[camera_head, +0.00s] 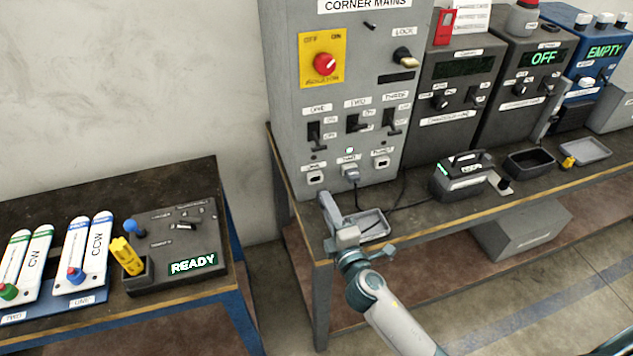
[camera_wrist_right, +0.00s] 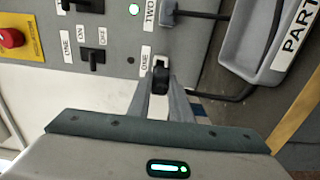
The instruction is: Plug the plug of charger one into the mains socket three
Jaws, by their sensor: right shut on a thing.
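The grey corner mains box (camera_head: 289,120) has a row of sockets along its lower front. Socket three (camera_head: 380,162) is at the right and looks empty. A grey plug (camera_head: 350,174) with a dark cable sits in socket two, in the middle; it also shows in the wrist view (camera_wrist_right: 169,12). Socket one (camera_head: 316,177) is at the left. My right gripper (camera_head: 328,203) is just below socket one. In the wrist view its fingers (camera_wrist_right: 161,84) are shut on a small dark thing (camera_wrist_right: 160,76), probably a plug, close before socket one; contact cannot be told. My left gripper is out of view.
A grey parts tray (camera_head: 372,222) lies right of my gripper, with dark cable (camera_head: 410,204) running past it. A dark battery-like case (camera_head: 458,178) and the chargers (camera_head: 447,95) stand further right. A separate left table holds a READY box (camera_head: 180,247).

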